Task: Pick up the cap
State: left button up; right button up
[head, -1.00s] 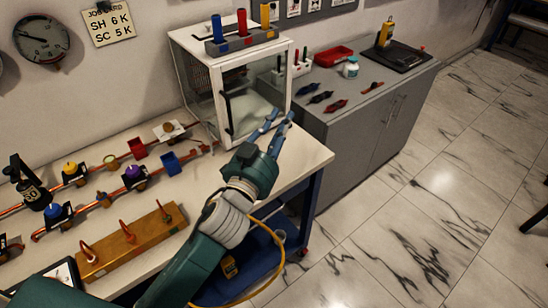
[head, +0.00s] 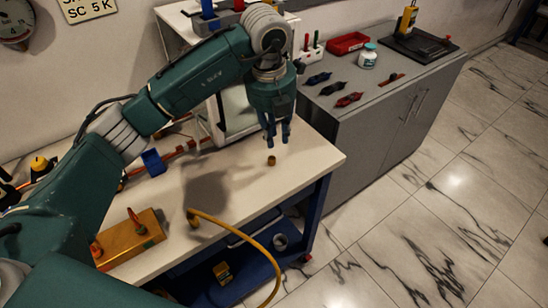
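A small brass-brown cap (head: 271,160) stands on the white bench top (head: 310,158) near its right end, in front of the glass-fronted cabinet. My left gripper (head: 277,138) points down just above and slightly behind the cap in the picture. Its blue fingers are apart with nothing between them, and the cap appears clear of the fingertips. My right gripper is not in view.
A yellow hose (head: 238,231) rises from the bench and hangs over its front edge. A brass block (head: 131,241) lies at the front left. The white cabinet (head: 236,110) stands close behind the gripper. Bench top around the cap is clear.

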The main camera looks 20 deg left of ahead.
pick_arm(q)
send_over(272, 158)
jog(key=shift+y, duration=0.3)
jog(key=f, duration=0.2)
jog(key=s+f+p, duration=0.1)
jog(key=f, duration=0.1)
jog(key=shift+f, duration=0.3)
jog(key=f, duration=0.1)
jog(key=f+p, duration=0.1)
jog(key=f, duration=0.3)
jog(key=shift+w+f+p, duration=0.2)
jog(key=shift+w+p, duration=0.15)
jog(key=shift+p, duration=0.05)
jog(key=shift+f, duration=0.15)
grip_shut()
